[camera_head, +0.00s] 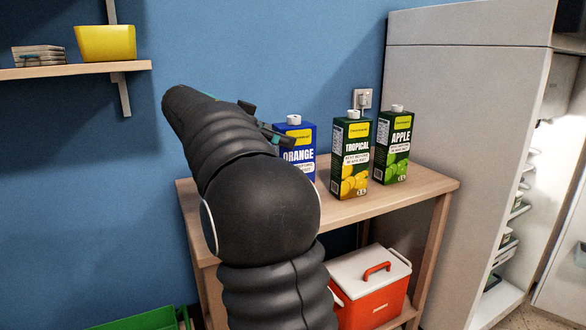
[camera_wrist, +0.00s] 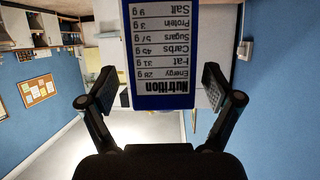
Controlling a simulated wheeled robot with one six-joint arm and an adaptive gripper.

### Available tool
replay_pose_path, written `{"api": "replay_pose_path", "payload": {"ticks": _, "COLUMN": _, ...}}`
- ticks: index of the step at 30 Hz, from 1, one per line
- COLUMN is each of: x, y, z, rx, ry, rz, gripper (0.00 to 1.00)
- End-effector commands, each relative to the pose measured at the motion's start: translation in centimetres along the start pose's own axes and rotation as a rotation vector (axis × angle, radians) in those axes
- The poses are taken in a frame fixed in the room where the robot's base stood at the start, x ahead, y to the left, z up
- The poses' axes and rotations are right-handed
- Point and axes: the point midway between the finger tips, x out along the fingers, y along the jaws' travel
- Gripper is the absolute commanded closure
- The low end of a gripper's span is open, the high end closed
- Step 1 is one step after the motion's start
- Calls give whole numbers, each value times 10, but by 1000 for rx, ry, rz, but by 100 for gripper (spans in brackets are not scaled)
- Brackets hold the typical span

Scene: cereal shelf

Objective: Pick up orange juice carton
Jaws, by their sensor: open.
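The orange juice carton (camera_head: 303,140) is blue with a yellow label and a white cap. It stands upright on the wooden table, left of the other cartons, its lower part hidden by my arm in the head view. My gripper (camera_head: 264,124) is at the carton's left side, partly hidden behind my arm. In the wrist view, the picture is upside down and the carton's nutrition side (camera_wrist: 162,50) shows between the two fingers of my gripper (camera_wrist: 159,85). The fingers are spread wide, with a gap on each side of the carton.
A tropical juice carton (camera_head: 350,155) and an apple juice carton (camera_head: 393,146) stand to the right on the wooden table (camera_head: 420,184). A red cooler (camera_head: 371,298) sits below. An open fridge (camera_head: 450,110) is at the right. A wall shelf (camera_head: 75,69) holds a yellow bowl (camera_head: 105,43).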

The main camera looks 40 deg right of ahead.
Motion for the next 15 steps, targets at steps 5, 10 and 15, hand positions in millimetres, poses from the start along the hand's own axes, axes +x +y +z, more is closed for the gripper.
{"api": "replay_pose_path", "payload": {"ticks": 5, "x": 26, "y": -2, "z": 0, "rx": 0, "ry": 0, "rz": 4, "gripper": 10}}
{"api": "replay_pose_path", "payload": {"ticks": 10, "x": 36, "y": -3, "z": 0, "rx": 0, "ry": 0, "rz": 1, "gripper": 10}}
{"api": "replay_pose_path", "payload": {"ticks": 15, "x": 37, "y": -3, "z": 0, "rx": 0, "ry": 0, "rz": 1, "gripper": 10}}
